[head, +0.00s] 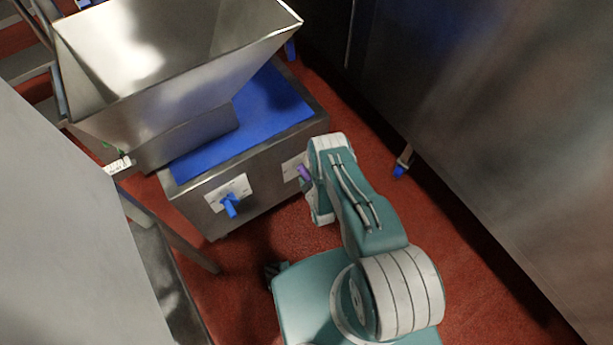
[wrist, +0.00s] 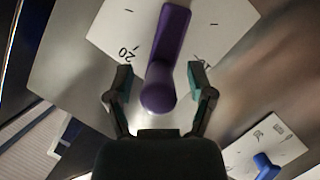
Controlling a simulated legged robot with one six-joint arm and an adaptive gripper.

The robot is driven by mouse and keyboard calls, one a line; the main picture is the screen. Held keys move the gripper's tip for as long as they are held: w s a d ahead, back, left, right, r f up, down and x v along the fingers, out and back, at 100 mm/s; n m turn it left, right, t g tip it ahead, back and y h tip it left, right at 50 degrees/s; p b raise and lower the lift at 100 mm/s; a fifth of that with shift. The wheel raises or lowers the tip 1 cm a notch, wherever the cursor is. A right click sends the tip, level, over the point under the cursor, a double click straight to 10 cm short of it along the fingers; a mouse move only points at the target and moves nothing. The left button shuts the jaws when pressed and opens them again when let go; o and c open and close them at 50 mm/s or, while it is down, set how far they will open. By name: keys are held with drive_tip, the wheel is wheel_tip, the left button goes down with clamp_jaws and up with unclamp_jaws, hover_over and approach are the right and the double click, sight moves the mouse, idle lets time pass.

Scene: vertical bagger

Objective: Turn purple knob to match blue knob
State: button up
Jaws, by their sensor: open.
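The purple knob (wrist: 165,62) is on a white dial plate (wrist: 228,28) in the wrist view, its bar running nearly upright in the picture with a round end near my gripper. My gripper (wrist: 160,82) is open, with one finger on each side of the knob and visible gaps to both. In the head view, the purple knob (head: 304,173) shows partly beside my arm, which hides most of its plate. The blue knob (head: 230,205) sits on its own white plate to the left on the same box front. It also shows in the wrist view (wrist: 266,166) at lower right.
The metal box with a blue top (head: 275,105) carries a large steel hopper (head: 190,70). A tall steel cabinet (head: 500,110) stands at right and a grey panel (head: 55,220) at left. Red floor (head: 460,270) lies open between my body and the cabinet.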

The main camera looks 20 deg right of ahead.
drive_tip(key=shift+d, duration=0.15)
clamp_jaws()
drive_tip(key=shift+a, duration=0.2)
drive_tip(key=shift+a, duration=0.1)
drive_tip(key=shift+a+f+n+h, duration=0.1)
drive_tip(key=shift+n+h, duration=0.2)
drive_tip(key=shift+n, duration=0.2)
unclamp_jaws()
drive_tip(key=shift+s, duration=0.1)
